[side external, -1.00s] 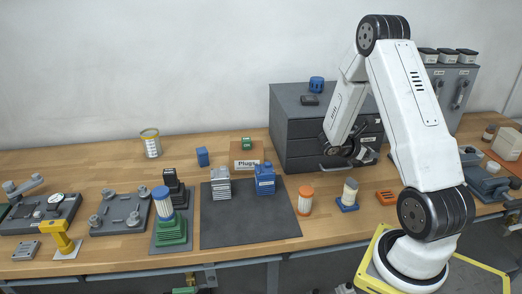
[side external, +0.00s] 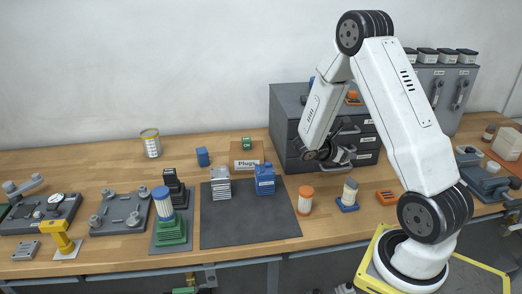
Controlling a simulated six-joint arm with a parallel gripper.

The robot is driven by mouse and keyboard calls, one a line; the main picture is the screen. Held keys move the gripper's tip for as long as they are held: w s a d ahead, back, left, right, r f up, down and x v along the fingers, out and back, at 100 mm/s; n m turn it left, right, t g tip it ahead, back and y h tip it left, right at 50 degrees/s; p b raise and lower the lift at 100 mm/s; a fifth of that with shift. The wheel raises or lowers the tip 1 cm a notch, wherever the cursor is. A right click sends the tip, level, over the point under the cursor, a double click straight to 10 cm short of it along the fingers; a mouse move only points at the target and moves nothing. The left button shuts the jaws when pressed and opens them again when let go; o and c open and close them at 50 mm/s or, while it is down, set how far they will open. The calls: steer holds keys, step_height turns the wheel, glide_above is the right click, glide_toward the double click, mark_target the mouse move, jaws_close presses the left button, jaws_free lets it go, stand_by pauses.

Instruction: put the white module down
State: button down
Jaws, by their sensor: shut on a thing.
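My gripper (side external: 342,158) hangs in front of the dark grey drawer cabinet, above the bench. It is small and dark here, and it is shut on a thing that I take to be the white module. The held thing itself does not show clearly against my wrist and the drawers.
The grey drawer cabinet (side external: 287,110) stands right behind my gripper. A dark mat (side external: 240,230) carries a silver finned block (side external: 221,184) and a blue block (side external: 265,180); its front is clear. An orange block (side external: 386,198) lies at right. A "Plugs" box (side external: 245,160) stands behind the mat.

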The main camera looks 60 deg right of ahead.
steer(key=w+a+r+n+t, duration=0.1)
steer(key=w+a+n+t, duration=0.1)
steer(key=a, duration=1)
steer(key=w+a+r+n+t+h, duration=0.1)
steer(key=w+a+n+t, duration=0.2)
steer(key=a, duration=1)
steer(key=shift+w+a+r+t, duration=0.3)
steer(key=shift+w+r, duration=0.1)
steer(key=shift+w, duration=0.2)
steer(key=shift+w, duration=0.1)
steer(key=w+f, duration=0.3)
steer(key=w, duration=0.1)
steer(key=w+d+f, duration=0.1)
steer(key=w+f, duration=0.1)
steer(key=w, duration=0.2)
steer(key=w+d+f, duration=0.1)
steer(key=w+f, duration=0.2)
steer(key=w, duration=0.1)
steer(key=shift+w+f, duration=0.25)
steer(key=shift+f, duration=0.05)
steer(key=shift+w+f, duration=0.35)
steer(key=shift+f, duration=0.05)
steer(key=shift+w+f, duration=0.25)
steer(key=shift+f, duration=1.55)
